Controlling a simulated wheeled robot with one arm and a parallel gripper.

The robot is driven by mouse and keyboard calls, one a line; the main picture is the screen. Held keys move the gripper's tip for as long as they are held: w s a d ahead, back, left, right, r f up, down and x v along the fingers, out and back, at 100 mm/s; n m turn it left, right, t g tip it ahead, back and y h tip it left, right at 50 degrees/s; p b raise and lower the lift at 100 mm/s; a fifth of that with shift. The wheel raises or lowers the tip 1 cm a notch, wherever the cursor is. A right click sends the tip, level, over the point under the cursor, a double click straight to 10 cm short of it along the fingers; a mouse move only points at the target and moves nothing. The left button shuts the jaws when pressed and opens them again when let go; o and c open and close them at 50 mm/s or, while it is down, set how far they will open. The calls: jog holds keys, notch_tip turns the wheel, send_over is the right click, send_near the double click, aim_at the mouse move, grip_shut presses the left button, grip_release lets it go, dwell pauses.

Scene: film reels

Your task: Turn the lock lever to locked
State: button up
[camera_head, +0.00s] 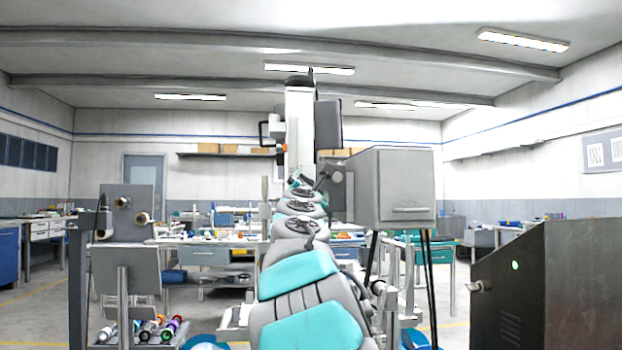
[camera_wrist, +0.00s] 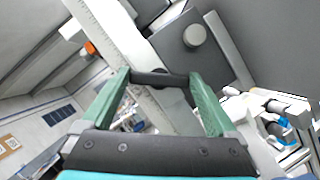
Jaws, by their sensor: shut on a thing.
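My gripper (camera_wrist: 160,77) has two green fingers in the wrist view. A dark bar, which looks like the lock lever (camera_wrist: 157,78), spans between the fingertips, and the fingers are shut on it. Behind it is a pale upright column (camera_wrist: 110,35) and a dark grey plate with a round knob (camera_wrist: 194,35). In the head view my arm reaches up the middle to the white column (camera_head: 299,130) beside a grey box (camera_head: 393,190). My fingers and the lever are too small and covered there to make out. The lever's lock marking cannot be read.
A grey stand with spools (camera_head: 123,202) is at left, with coloured reels on its lower shelf. A dark metal cabinet (camera_head: 545,285) with a green light fills the lower right. Workbenches (camera_head: 205,257) line the back. Open floor shows at far left.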

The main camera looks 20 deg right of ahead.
jog(key=m+g+p, duration=0.1)
jog(key=m, duration=0.1)
jog(key=m+g+p, duration=0.1)
jog(key=m, duration=0.2)
jog(key=shift+a+r+m+h, duration=0.2)
jog(key=shift+m+h, duration=0.1)
jog(key=shift+h, duration=0.1)
jog(key=m+g, duration=0.1)
jog(key=m, duration=0.1)
jog(key=m+g, duration=0.1)
jog(key=m, duration=0.2)
jog(key=shift+d+f, duration=0.15)
jog(key=shift+d, duration=0.05)
jog(key=shift+m, duration=0.4)
jog(key=o, duration=1)
jog(key=shift+s+a, duration=0.1)
jog(key=b+v, duration=0.1)
jog(key=v, duration=0.6)
jog(key=shift+s+r, duration=0.25)
jog(key=shift+r, duration=0.05)
jog(key=shift+a, duration=0.15)
